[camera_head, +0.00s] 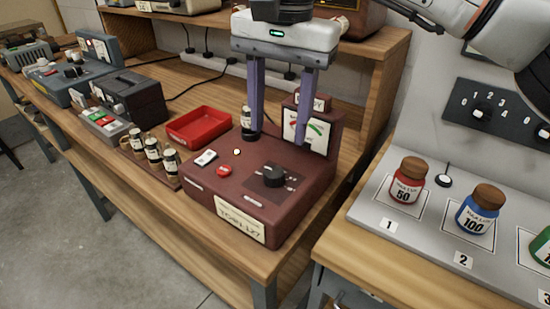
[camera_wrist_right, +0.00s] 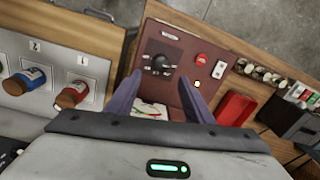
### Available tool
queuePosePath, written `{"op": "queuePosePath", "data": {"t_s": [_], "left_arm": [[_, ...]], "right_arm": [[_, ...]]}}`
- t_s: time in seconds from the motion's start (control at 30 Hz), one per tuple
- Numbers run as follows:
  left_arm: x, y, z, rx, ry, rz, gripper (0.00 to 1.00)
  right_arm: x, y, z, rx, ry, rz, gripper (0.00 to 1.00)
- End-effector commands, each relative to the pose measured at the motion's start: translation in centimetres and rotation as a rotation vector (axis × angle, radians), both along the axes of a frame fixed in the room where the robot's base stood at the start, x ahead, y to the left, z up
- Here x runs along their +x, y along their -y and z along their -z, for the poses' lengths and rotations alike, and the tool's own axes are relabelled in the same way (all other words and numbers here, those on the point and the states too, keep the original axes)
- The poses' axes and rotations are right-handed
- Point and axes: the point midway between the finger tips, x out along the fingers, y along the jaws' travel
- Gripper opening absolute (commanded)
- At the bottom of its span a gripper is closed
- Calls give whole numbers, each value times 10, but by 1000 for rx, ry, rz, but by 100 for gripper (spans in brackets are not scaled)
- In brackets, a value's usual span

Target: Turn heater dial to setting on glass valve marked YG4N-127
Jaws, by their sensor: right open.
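A small glass valve (camera_head: 246,118) with a dark base stands at the tester's back left, partly behind a finger. A meter (camera_head: 318,136) with red and green bands is at the back. My right gripper (camera_head: 278,138) is open and empty, fingers pointing down, above and behind the dial, apart from it. My left gripper is not in view.
The tester top also has a red button (camera_head: 224,170), a white switch (camera_head: 205,158) and a lit lamp (camera_head: 237,152). A red tray (camera_head: 199,127) and several valves (camera_head: 153,152) lie to the left. Jars, one red (camera_head: 408,181), stand on the right counter.

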Motion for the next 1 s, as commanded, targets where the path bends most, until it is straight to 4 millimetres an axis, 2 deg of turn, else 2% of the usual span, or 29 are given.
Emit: {"op": "queuePosePath", "data": {"t_s": [0.03,0.3,0.5,0.87,0.9,1.0], "left_arm": [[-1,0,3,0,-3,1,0],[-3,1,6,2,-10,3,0],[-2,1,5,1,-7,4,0],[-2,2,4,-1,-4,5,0],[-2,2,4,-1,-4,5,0],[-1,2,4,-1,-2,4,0]], "right_arm": [[0,0,11,-1,-4,0,47],[0,-3,61,2,-5,0,47],[1,-5,85,4,-4,1,47],[1,-6,92,5,-4,1,47],[1,-6,92,5,-4,1,46],[1,-6,92,5,-3,1,29]]}}
